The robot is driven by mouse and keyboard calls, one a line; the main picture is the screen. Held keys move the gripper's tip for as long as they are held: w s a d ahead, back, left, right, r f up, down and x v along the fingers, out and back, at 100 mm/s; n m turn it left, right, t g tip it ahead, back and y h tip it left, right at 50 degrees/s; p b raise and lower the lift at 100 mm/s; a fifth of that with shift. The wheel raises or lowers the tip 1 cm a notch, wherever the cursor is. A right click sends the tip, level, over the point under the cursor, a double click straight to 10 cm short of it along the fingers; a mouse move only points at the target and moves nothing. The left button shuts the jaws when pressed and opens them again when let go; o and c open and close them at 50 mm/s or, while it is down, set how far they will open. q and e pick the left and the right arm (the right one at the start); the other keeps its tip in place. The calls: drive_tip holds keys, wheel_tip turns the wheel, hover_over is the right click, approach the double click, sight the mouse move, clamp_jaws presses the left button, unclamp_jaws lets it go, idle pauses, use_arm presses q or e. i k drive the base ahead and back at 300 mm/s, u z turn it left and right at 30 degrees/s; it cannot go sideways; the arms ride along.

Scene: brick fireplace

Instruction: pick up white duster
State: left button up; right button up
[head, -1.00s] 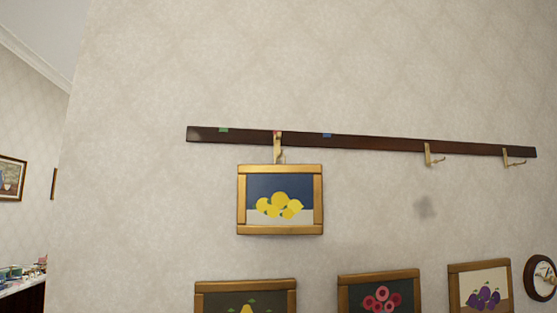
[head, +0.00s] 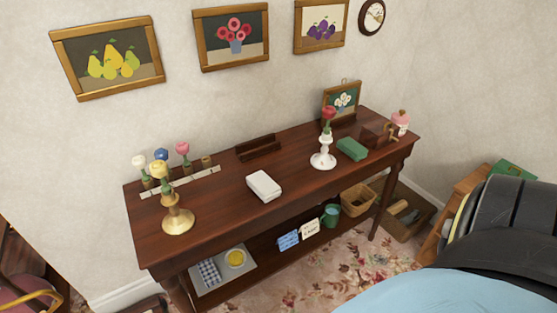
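The white duster (head: 264,186) looks like a small white block with rounded edges. It lies flat on the dark wooden console table (head: 222,205), near the middle of the top and toward the front edge. Nothing covers it. Neither of my grippers is in view.
A brass candlestick (head: 178,217) with a yellow flower stands left of the duster, a white candlestick (head: 322,155) right of it. A green block (head: 352,148) lies farther right. A dark wooden holder (head: 258,147) is behind. Bare tabletop surrounds the duster.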

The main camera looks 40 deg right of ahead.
sight(263, 187)
drive_tip(key=z, duration=0.75)
drive_tip(key=i, duration=0.45)
drive_tip(key=z, duration=0.65)
